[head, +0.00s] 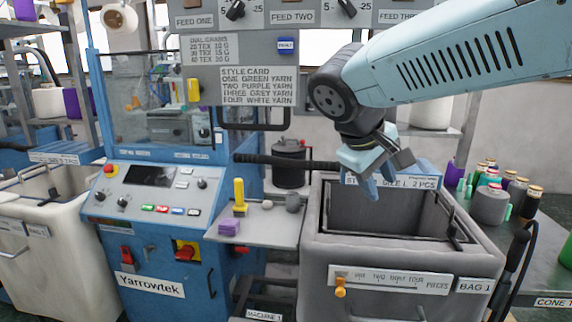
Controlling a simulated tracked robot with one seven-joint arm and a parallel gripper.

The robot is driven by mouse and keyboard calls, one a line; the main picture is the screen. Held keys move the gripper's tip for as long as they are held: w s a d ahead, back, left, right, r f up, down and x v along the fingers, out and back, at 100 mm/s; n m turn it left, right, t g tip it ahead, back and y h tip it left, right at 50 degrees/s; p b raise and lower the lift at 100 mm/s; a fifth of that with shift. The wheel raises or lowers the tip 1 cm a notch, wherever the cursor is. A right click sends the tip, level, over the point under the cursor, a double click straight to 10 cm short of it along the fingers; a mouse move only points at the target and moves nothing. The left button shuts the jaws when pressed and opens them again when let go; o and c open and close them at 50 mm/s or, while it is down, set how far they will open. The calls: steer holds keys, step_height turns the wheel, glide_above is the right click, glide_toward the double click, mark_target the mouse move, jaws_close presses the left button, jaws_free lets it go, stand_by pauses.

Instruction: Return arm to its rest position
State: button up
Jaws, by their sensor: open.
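My light-blue arm reaches in from the upper right of the head view. My gripper (380,188) hangs from its dark wrist, over the opening of the grey bag bin (400,258) marked BAG 1. Its light-blue fingers point down and are open, with nothing seen between them. The fingertips show in front of the bin's dark inside; I cannot tell whether they are below its rim.
The blue knitting machine (170,240) stands at left, its grey shelf (262,222) close to the bin. A dark horizontal bar (285,162) runs behind the gripper. Feed panels (290,15) hang above. Yarn cones (490,203) stand on the right table.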

steer(key=s+d+f+m+t+y, duration=0.1)
steer(key=s+d+f+m+y, duration=0.3)
steer(key=s+d+m+y, duration=0.1)
steer(key=shift+s+d+f+m+t, duration=0.15)
steer(key=shift+s+d+m+t, duration=0.25)
steer(key=shift+s+d, duration=0.65)
steer(key=shift+s+a, duration=0.2)
stand_by(0.7)
